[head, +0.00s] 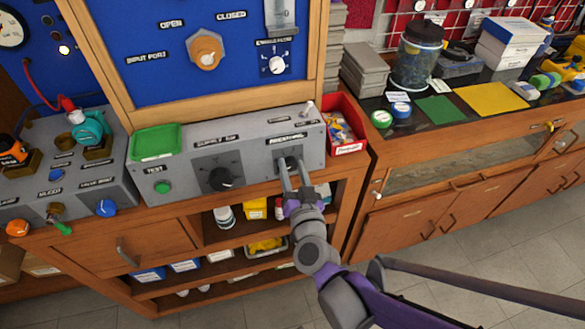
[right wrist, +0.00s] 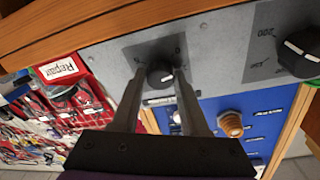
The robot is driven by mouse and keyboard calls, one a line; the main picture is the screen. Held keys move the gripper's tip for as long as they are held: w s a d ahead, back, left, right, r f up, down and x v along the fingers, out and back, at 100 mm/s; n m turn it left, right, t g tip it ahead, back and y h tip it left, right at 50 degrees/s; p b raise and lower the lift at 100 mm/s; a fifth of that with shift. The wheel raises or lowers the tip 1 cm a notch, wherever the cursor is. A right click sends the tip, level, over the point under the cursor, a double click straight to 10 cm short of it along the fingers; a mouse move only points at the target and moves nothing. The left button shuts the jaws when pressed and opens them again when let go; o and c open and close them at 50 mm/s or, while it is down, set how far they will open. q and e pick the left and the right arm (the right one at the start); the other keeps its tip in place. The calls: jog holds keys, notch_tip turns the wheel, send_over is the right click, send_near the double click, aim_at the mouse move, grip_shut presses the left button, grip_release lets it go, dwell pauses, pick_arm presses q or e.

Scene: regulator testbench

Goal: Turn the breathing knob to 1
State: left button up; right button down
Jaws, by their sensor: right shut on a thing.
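The breathing knob (right wrist: 160,77) is a small black dial with a white mark on a dark square plate, on the grey panel (head: 240,165) of the bench. In the head view it sits at the panel's right part, mostly hidden behind my right gripper (head: 295,178). The right wrist view shows the two fingers of the right gripper (right wrist: 157,78) on either side of the knob, shut on it. The numbers around the knob are too small or covered to read. My left gripper is in neither view.
A larger black knob (head: 220,179) is left of the breathing knob. A green tray (head: 155,141) sits on the panel's left end. A red Repair bin (head: 347,130) stands close to the right. Open shelves (head: 200,272) lie below, and the floor (head: 470,255) is clear.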

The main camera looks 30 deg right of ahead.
jog(key=m+h, duration=0.1)
jog(key=m, duration=0.4)
jog(key=shift+m+g+p, duration=0.35)
jog(key=shift+m+g, duration=0.05)
jog(key=shift+m, duration=0.3)
jog(key=shift+c, duration=2.1)
grip_release()
jog(key=p+v, duration=0.2)
jog(key=v, duration=0.8)
jog(key=shift+s+a, duration=0.15)
jog(key=shift+s, duration=0.2)
jog(key=shift+r, duration=0.15)
